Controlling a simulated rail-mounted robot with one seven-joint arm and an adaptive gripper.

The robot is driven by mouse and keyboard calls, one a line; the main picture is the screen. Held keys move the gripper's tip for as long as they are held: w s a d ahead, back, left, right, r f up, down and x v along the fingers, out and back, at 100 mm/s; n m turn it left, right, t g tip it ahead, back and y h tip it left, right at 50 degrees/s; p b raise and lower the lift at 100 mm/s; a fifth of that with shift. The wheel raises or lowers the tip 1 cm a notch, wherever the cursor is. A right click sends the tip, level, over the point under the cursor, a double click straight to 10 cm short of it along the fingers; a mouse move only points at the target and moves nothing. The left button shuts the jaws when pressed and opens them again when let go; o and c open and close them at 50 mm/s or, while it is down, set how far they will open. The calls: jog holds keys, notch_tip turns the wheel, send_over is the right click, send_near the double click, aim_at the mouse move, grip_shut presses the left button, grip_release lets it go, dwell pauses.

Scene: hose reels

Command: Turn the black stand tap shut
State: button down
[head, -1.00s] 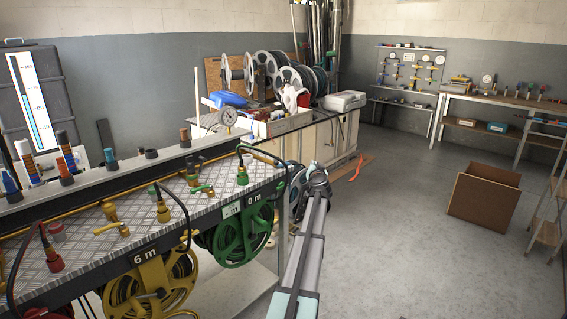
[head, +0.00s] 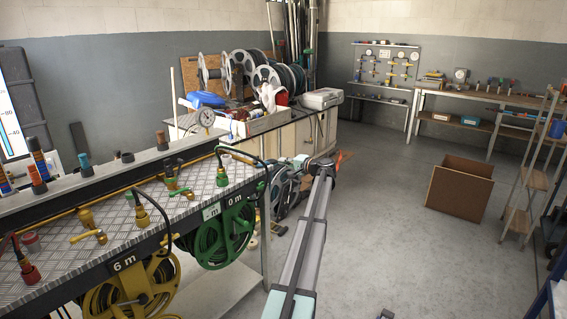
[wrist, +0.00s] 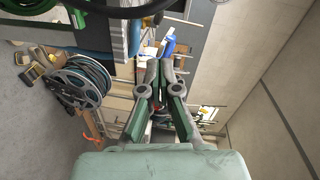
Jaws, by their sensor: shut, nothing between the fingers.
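In the head view, a green stand tap (head: 222,179) stands at the right end of the chequer-plate bench, a brass one (head: 141,217) stands nearer the middle, and a red one (head: 29,271) stands at the left. In the head view my arm reaches past the bench's right end, clear of the taps; the fingertips are hard to make out.
Green (head: 220,240) and yellow (head: 130,290) hose reels hang under the bench front. A ledge with several bottles and caps runs behind the taps. A worktop with grey reels (head: 265,78) stands beyond. A brown box (head: 460,186) sits on the open floor at right.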

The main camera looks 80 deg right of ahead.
aim_at(255, 160)
jog(key=w+d+f+p, duration=0.1)
jog(key=w+d+p, duration=0.1)
jog(key=w, duration=0.8)
jog(key=shift+f, duration=0.4)
jog(key=shift+w, duration=0.1)
